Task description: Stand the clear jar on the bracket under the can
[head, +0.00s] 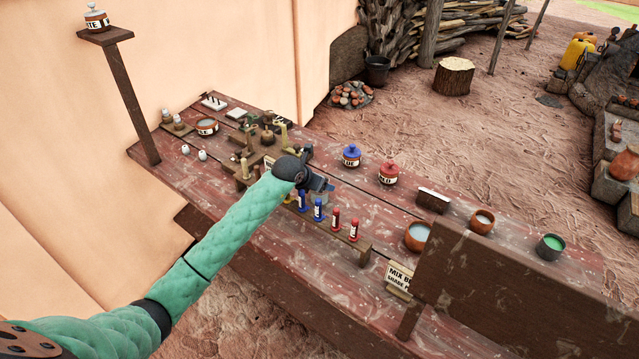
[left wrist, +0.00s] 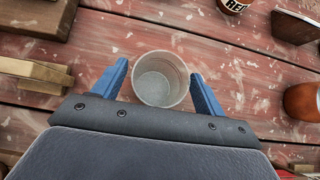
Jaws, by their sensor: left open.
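The clear jar (left wrist: 160,80) stands on the red plank table in the left wrist view. My left gripper (left wrist: 163,85) is open, with one blue finger on each side of the jar's near part. I cannot tell whether either finger touches it. In the head view my left gripper (head: 319,190) is low over the table, just behind the row of small bottles, and mostly hides the jar. A small brownish can (head: 267,137) sits amid a dark wooden stand left of the gripper; the bracket there is too small to make out. My right gripper is out of view.
Blue bottles (head: 318,209) and red bottles (head: 353,231) stand on a rack close in front of the gripper. Blue (head: 351,156) and red (head: 389,172) lidded pots stand behind. A wooden panel (head: 510,285) blocks the front right.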

